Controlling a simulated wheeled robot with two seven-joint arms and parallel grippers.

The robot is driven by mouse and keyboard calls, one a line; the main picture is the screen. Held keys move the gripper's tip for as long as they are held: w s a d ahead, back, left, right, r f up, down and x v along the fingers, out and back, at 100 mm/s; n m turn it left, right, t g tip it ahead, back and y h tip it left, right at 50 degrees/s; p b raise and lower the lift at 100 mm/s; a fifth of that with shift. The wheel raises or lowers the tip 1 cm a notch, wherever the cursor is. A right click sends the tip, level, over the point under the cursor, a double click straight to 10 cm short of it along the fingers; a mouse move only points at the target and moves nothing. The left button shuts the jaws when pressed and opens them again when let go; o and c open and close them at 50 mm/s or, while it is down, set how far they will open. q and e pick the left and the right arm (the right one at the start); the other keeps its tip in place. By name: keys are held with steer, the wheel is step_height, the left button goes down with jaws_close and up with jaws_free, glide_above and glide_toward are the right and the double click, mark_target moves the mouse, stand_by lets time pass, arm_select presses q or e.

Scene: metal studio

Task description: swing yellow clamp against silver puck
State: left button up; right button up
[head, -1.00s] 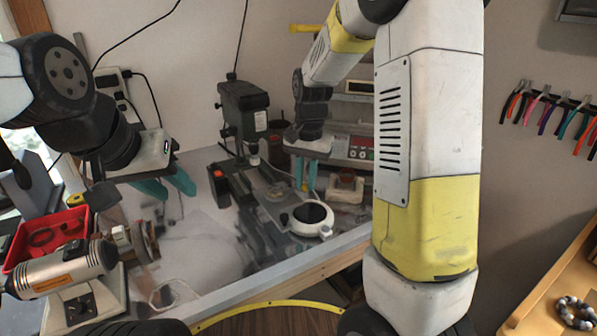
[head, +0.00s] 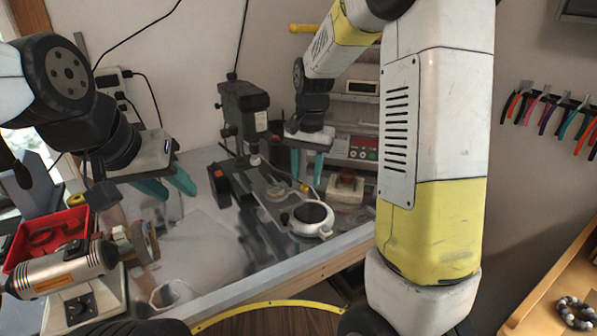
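A yellow-tipped lever (head: 304,188), which looks like the yellow clamp, stands on the grey fixture plate at the bench's middle. A small silver disc (head: 275,193), likely the silver puck, lies on that plate to the left of the yellow tip. I cannot tell whether the clamp touches it. My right gripper (head: 306,178) is open, with its teal fingers pointing down just above the yellow tip, and nothing shows between them. My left gripper (head: 178,193) is open and empty over the left part of the bench.
A green drill press (head: 243,105) stands behind the fixture. A white round pot with a dark inside (head: 311,219) sits at its front. A red bin (head: 48,235) and a silver motor tool (head: 65,268) occupy the left.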

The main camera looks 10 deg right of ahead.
step_height(320, 180, up, 6)
steer(key=shift+d+f, duration=0.1)
steer(key=shift+s, duration=0.1)
steer(key=s+d+r+n+t, duration=0.1)
steer(key=s+r+n+t, duration=0.2)
steer(key=s, duration=0.7)
steer(key=s+d+r+n+t+y, duration=0.1)
steer(key=s+r+n+t, duration=0.2)
steer(key=s, duration=0.7)
steer(key=shift+d+y, duration=0.25)
steer(key=shift+y, duration=0.05)
